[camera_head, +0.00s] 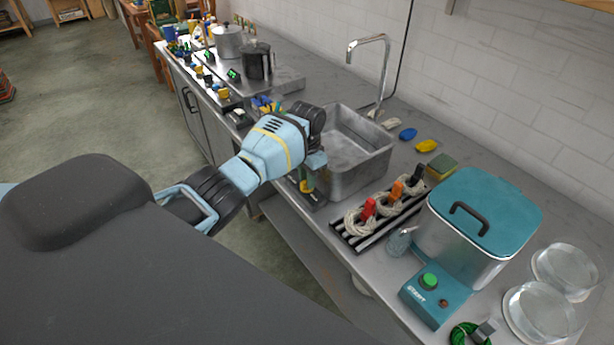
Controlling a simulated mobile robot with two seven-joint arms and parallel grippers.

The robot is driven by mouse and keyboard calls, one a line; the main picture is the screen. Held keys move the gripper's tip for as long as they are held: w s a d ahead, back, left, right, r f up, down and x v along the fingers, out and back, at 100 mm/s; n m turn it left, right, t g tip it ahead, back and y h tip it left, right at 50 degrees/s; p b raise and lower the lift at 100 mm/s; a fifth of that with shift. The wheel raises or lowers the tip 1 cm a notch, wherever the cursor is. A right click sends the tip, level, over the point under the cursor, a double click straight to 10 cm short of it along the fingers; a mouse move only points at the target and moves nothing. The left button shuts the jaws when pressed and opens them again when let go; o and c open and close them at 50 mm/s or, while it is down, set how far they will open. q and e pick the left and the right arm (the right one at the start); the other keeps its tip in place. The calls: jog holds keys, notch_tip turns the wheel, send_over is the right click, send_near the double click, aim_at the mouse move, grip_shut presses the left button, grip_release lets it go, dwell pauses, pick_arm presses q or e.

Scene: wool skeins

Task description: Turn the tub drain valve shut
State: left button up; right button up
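My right gripper is out of view.
A striped rack (350,238) with several skeins stands right of the tub. Further right are a teal-lidded vat (480,212) with a green start button (429,281), and glass dishes (541,312). Pots (257,62) stand at the far left.

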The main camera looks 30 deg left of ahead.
pick_arm(q)
jog(key=shift+o, duration=0.7)
jog(key=shift+r, duration=3.95)
jog(key=shift+f, duration=0.1)
